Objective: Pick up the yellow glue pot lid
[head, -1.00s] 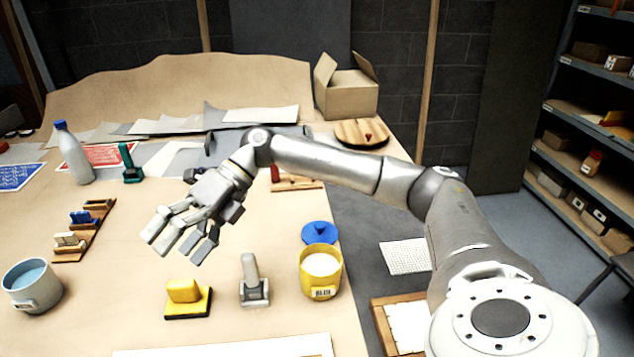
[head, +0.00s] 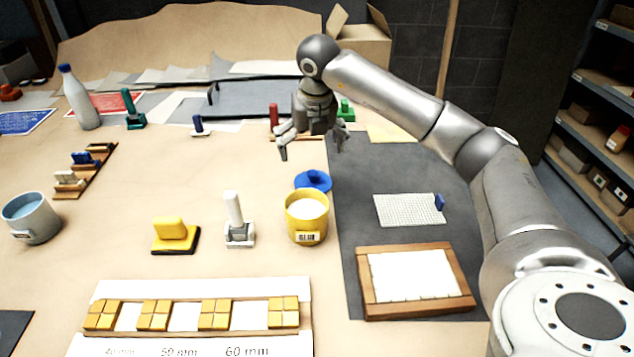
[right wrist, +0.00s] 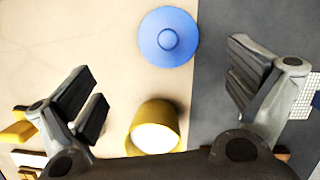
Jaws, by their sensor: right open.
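The yellow glue pot (head: 307,226) stands open on the bench, with white contents and a label on its front. A round blue lid with a central knob (head: 313,180) lies on the bench just behind the pot; no yellow lid shows. In the right wrist view the lid (right wrist: 168,37) lies flat, apart from the pot (right wrist: 155,127). My right gripper (head: 311,152) points down, open and empty, above and slightly behind the lid in the head view. Its fingers (right wrist: 168,90) are spread wide on either side. My left gripper is not in view.
A white-handled tool (head: 236,220) and a yellow block tool (head: 174,234) stand left of the pot. A wooden-framed panel (head: 417,281) lies to the right on a dark mat. A red-handled tool (head: 273,120) stands close to my right gripper. A blue-filled pot (head: 31,221) is far left.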

